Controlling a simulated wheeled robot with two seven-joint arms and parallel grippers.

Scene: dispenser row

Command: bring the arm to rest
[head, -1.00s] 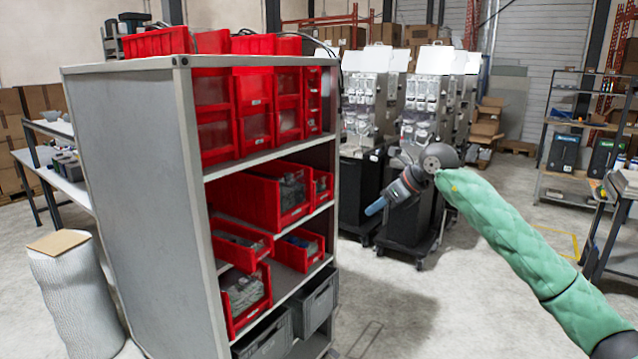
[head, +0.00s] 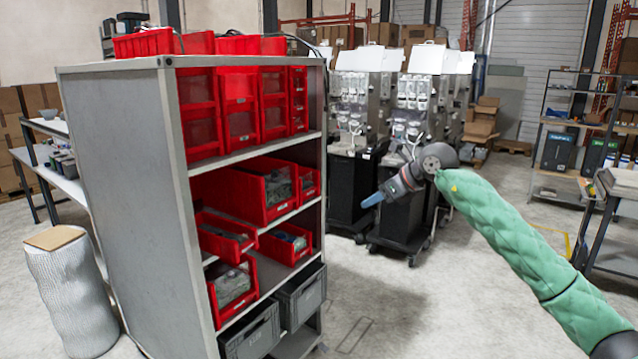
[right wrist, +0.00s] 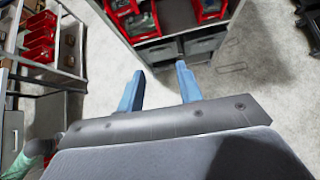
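My right gripper (head: 372,200) is held out in mid-air at the end of my green-sleeved right arm, to the right of the grey shelf unit. In the right wrist view its two blue fingers (right wrist: 160,86) stand apart with only floor and shelf beyond them, so it is open and empty. It touches nothing that I can see. My left gripper is not in view.
The grey shelf unit (head: 122,200) with several red bins (head: 268,190) and grey crates (head: 300,297) stands at left. Dispenser machines on black carts (head: 398,215) stand behind my right gripper. A white wrapped roll (head: 75,300) is at far left. Floor at centre right is clear.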

